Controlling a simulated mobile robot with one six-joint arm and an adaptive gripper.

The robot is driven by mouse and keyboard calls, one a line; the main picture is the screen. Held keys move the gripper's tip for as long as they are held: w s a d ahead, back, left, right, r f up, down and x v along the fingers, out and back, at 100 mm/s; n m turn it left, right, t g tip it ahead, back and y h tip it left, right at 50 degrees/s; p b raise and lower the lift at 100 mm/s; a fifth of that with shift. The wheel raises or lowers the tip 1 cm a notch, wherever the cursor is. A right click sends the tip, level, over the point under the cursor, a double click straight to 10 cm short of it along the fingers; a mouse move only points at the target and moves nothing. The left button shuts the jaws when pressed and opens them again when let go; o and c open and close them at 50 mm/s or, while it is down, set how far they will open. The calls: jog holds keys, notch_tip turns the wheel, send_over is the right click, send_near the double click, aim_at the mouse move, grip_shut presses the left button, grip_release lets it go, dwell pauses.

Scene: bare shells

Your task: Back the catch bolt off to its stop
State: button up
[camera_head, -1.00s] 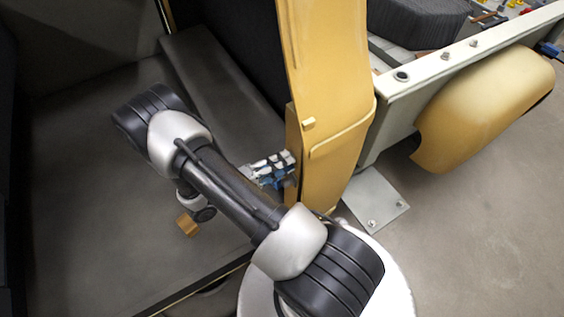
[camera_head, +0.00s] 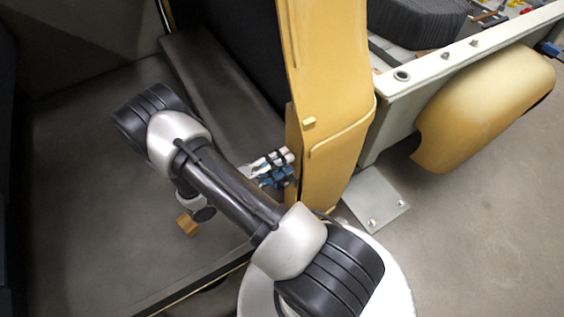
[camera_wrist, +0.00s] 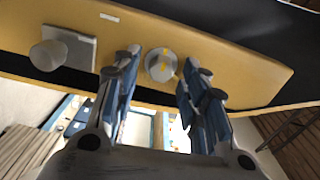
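In the wrist view a round grey bolt head (camera_wrist: 160,65) with yellow marks sits on the edge of the yellow panel (camera_wrist: 235,68). It looks like the catch bolt. My gripper (camera_wrist: 158,72) is open, with one blue finger on each side of the bolt head. Gaps show between the head and both fingertips, and whether the tips reach past it cannot be told. In the head view my gripper (camera_head: 287,167) is at the left edge of the upright yellow panel (camera_head: 335,90); the bolt is hidden there.
A grey knob on a square plate (camera_wrist: 62,48) stands on the panel left of the bolt. A pale beam (camera_head: 470,50) and a yellow fender (camera_head: 485,110) lie to the right. A dark seat or ledge (camera_head: 215,85) is behind my arm. The floor at left is mostly clear.

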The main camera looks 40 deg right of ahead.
jog(key=v, duration=1.2)
